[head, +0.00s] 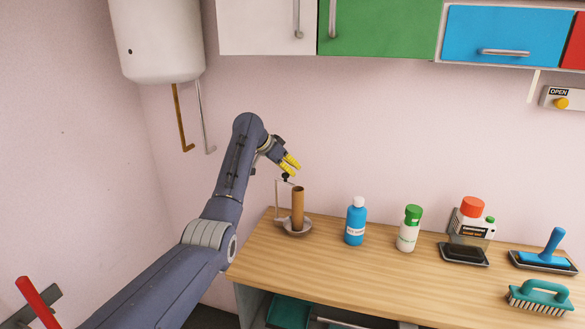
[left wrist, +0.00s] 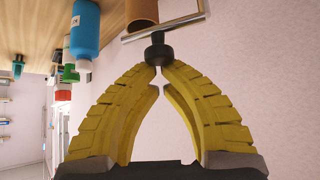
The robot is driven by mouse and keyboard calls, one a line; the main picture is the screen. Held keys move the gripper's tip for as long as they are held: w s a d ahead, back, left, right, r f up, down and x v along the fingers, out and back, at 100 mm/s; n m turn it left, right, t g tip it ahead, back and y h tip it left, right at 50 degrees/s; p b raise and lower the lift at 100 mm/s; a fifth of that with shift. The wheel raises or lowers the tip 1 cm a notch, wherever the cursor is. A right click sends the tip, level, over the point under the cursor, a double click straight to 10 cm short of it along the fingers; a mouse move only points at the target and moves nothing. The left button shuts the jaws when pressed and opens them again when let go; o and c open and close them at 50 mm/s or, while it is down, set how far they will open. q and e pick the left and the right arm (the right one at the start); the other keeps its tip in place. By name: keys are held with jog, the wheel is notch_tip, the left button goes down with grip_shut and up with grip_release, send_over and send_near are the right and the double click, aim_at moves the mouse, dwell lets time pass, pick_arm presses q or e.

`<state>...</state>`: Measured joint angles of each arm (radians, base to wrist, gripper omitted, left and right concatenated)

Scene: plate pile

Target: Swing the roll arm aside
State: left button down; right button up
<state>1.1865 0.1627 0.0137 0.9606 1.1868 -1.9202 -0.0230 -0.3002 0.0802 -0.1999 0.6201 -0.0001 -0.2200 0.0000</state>
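The roll holder (head: 277,200) stands at the left end of the wooden counter. It has a round metal base, a thin upright post and a short arm on top with a black knob (head: 286,177). An upright brown cardboard roll (head: 298,208) stands on it. My left gripper (head: 295,170) is just above the knob, its yellow fingers drawn together. In the left wrist view the nearly meeting fingertips (left wrist: 160,70) overlap the lower edge of the knob (left wrist: 158,50); I cannot tell whether they touch it. The metal arm (left wrist: 165,26) runs beside the roll (left wrist: 141,12). My right gripper is not seen.
To the right of the holder stand a blue bottle (head: 355,225) and a green-capped white bottle (head: 407,236). Farther right are a red-capped container (head: 472,212), a blue-handled tool (head: 552,248) and a teal brush (head: 540,297). Cabinets (head: 380,27) hang above. The counter's front left is clear.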

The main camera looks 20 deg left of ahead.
pick_arm(q)
jog(key=shift+s+a+m+g+h, duration=0.15)
jog(key=shift+s+m+g+h, duration=0.45)
jog(key=shift+m, duration=0.6)
jog(key=shift+s+a+m+g+h, duration=0.15)
jog(key=shift+s+m+g+h, duration=0.45)
jog(key=shift+m, duration=0.6)
jog(key=shift+s+a+m+g, duration=0.65)
jog(key=shift+s+a, duration=0.45)
jog(key=shift+s, duration=0.25)
jog(key=shift+s+a, duration=0.15)
